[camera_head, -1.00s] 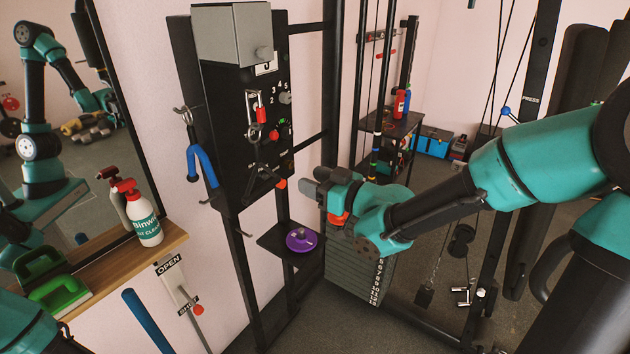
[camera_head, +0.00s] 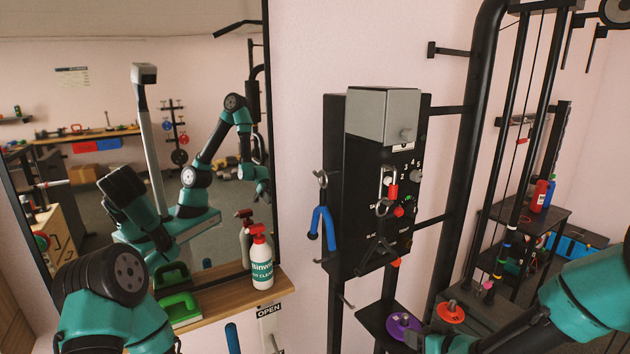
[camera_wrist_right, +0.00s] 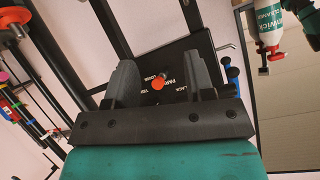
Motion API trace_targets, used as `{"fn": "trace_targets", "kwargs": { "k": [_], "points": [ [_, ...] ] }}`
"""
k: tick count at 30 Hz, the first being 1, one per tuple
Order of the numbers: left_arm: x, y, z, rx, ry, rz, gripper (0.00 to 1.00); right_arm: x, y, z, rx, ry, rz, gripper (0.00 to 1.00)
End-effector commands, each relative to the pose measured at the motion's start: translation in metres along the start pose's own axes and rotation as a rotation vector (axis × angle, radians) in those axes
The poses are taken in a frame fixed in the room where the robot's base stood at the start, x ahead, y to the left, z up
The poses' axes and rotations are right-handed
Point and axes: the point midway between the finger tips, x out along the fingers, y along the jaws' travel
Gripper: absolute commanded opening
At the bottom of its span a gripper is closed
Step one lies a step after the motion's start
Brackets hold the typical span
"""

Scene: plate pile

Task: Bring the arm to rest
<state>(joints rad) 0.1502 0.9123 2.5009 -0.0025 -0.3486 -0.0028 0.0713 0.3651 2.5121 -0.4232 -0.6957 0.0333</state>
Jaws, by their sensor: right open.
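My right arm comes in from the lower right of the head view. Its gripper is low in that view, beside the purple plate (camera_head: 404,326), and is partly cut off by the bottom edge. In the right wrist view the gripper (camera_wrist_right: 163,82) has its two dark fingers apart, with nothing between them. Behind them shows the black panel with an orange-red knob (camera_wrist_right: 158,84). The purple plate lies on a small dark shelf. An orange-red plate (camera_head: 451,312) sits just right of it. My left arm shows at the lower left; its gripper is outside the frame.
A black wall panel (camera_head: 357,235) with knobs and a blue-handled tool (camera_head: 322,228) stands centre. A spray bottle (camera_head: 262,262) and green-handled block (camera_head: 180,308) are on a wooden shelf (camera_head: 215,309) below the mirror. Uprights and cables of a weight machine (camera_head: 470,150) stand right of the panel.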

Motion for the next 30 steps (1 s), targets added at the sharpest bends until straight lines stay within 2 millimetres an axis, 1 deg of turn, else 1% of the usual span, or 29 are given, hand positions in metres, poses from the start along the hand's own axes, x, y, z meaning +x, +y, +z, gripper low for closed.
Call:
{"fn": "trace_targets", "kwargs": {
  "k": [1, 2, 3, 5, 6, 8, 9, 11, 12, 14, 15, 18, 21, 24, 27, 30],
  "points": [
    [0.0, 0.0, 0.0, 0.0, 0.0, 0.0, 0.45, 0.01, 0.004, 0.025, 0.033, -0.063, 0.011, 0.49],
    [0.0, 0.0, 0.0, 0.0, 0.0, 0.0, 0.45, 0.014, 0.006, 0.038, 0.053, -0.097, 0.018, 0.49],
    [0.0, 0.0, 0.0, 0.0, 0.0, 0.0, 0.45, 0.019, 0.008, 0.056, 0.077, -0.143, 0.028, 0.49],
    [0.0, 0.0, 0.0, 0.0, 0.0, 0.0, 0.45, 0.025, 0.011, 0.082, 0.115, -0.212, 0.043, 0.49],
    [0.0, 0.0, 0.0, 0.0, 0.0, 0.0, 0.45, 0.028, 0.012, 0.1, 0.14, -0.257, 0.052, 0.49],
    [0.0, 0.0, 0.0, 0.0, 0.0, 0.0, 0.45, 0.032, 0.013, 0.128, 0.177, -0.327, 0.066, 0.49],
    [0.0, 0.0, 0.0, 0.0, 0.0, 0.0, 0.45, 0.034, 0.013, 0.146, 0.202, -0.374, 0.075, 0.49],
    [0.0, 0.0, 0.0, 0.0, 0.0, 0.0, 0.45, 0.035, 0.012, 0.173, 0.239, -0.444, 0.088, 0.49],
    [0.0, 0.0, 0.0, 0.0, 0.0, 0.0, 0.45, 0.035, 0.011, 0.191, 0.264, -0.49, 0.096, 0.49],
    [0.0, 0.0, 0.0, 0.0, 0.0, 0.0, 0.45, 0.034, 0.009, 0.217, 0.3, -0.56, 0.109, 0.49],
    [0.0, 0.0, 0.0, 0.0, 0.0, 0.0, 0.45, 0.032, 0.008, 0.235, 0.326, -0.608, 0.118, 0.49],
    [0.0, 0.0, 0.0, 0.0, 0.0, 0.0, 0.45, 0.026, 0.002, 0.275, 0.382, -0.717, 0.136, 0.49],
    [0.0, 0.0, 0.0, 0.0, 0.0, 0.0, 0.45, 0.019, -0.004, 0.304, 0.425, -0.801, 0.15, 0.49],
    [0.0, 0.0, 0.0, 0.0, 0.0, 0.0, 0.45, 0.015, -0.009, 0.32, 0.451, -0.85, 0.159, 0.49],
    [0.0, 0.0, 0.0, 0.0, 0.0, 0.0, 0.45, 0.013, -0.01, 0.325, 0.459, -0.867, 0.161, 0.49],
    [0.0, 0.0, 0.0, 0.0, 0.0, 0.0, 0.45, 0.013, -0.01, 0.325, 0.46, -0.868, 0.162, 0.49]
  ]
}}
